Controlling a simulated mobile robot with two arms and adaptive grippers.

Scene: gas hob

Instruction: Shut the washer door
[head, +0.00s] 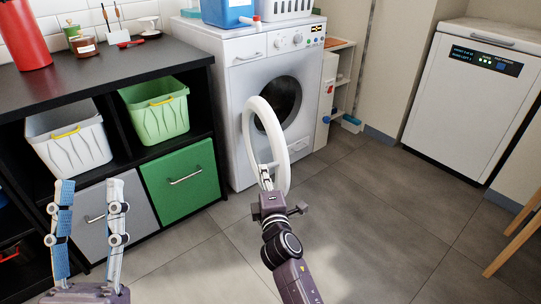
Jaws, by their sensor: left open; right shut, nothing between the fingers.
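The white front-loading washer (232,72) stands at the centre back. Its round white door (253,112) is open, swung out from the front towards me on the left side of the dark drum opening (284,103). My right gripper (265,171) is shut and empty, its fingertips overlapping the lower inner part of the door ring in the picture. I cannot tell whether they touch it. My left gripper (88,184) is open and empty at the lower left, in front of the shelf unit and away from the door.
A black shelf unit (105,70) with a white basket (68,145), a green basket (158,115) and drawers stands left of the washer. A white appliance (470,105) stands at the right. A wooden leg (520,240) shows lower right. The grey floor (380,210) between is clear.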

